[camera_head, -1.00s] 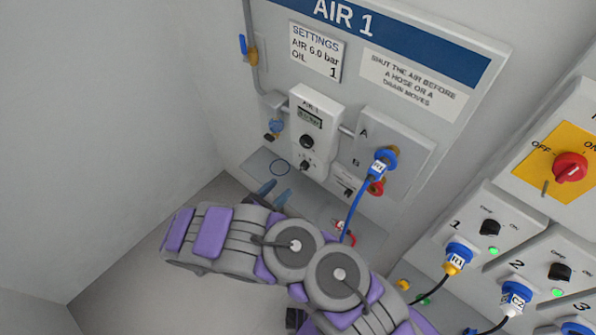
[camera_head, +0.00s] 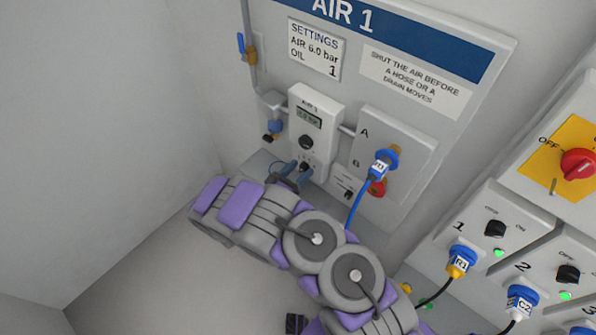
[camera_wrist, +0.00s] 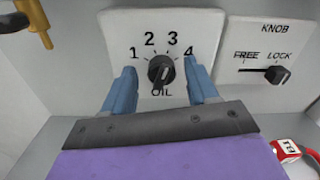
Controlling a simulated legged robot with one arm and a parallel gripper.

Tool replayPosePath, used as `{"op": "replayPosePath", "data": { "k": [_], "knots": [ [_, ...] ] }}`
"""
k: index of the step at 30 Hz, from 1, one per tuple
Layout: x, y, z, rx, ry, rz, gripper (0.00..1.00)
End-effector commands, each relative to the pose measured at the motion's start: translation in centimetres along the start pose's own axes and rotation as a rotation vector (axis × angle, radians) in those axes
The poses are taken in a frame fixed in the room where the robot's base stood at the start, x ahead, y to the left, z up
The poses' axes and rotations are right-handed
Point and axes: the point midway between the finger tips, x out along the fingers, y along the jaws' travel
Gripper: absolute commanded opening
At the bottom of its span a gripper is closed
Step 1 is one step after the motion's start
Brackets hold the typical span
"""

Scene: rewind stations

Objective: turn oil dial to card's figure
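The oil dial (camera_wrist: 161,72) is a black knob on a white plate marked 1 to 4, with OIL below. Its bar seems to lean to the upper right, about towards 3; the exact setting is hard to read. My gripper (camera_wrist: 160,70) is open, one blue finger on each side of the dial, with gaps visible. In the head view my gripper (camera_head: 294,170) is at the dial (camera_head: 304,167), low on the white unit. The settings card (camera_head: 314,50) reads AIR 6.0 bar, OIL 1.
A KNOB slider (camera_wrist: 278,74) marked FREE and LOCK sits right of the dial, its handle at the LOCK end. A blue hose (camera_head: 360,200) hangs from the coupling on the right. A yellow tap (camera_wrist: 34,20) is at upper left.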

Motion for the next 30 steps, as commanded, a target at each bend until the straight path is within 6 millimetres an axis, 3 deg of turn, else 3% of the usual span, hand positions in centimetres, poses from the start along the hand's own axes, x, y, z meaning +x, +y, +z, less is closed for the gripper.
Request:
{"op": "replayPosePath", "data": {
  "k": [2, 17, 30],
  "knots": [
    [-0.01, -0.01, 0.00, 0.000, 0.000, 0.000, 0.51],
    [-0.02, 0.07, -0.01, 0.000, 0.000, 0.001, 0.03],
    [-0.06, 0.20, 0.05, -0.100, 0.000, 0.004, 0.03]
  ]
}}
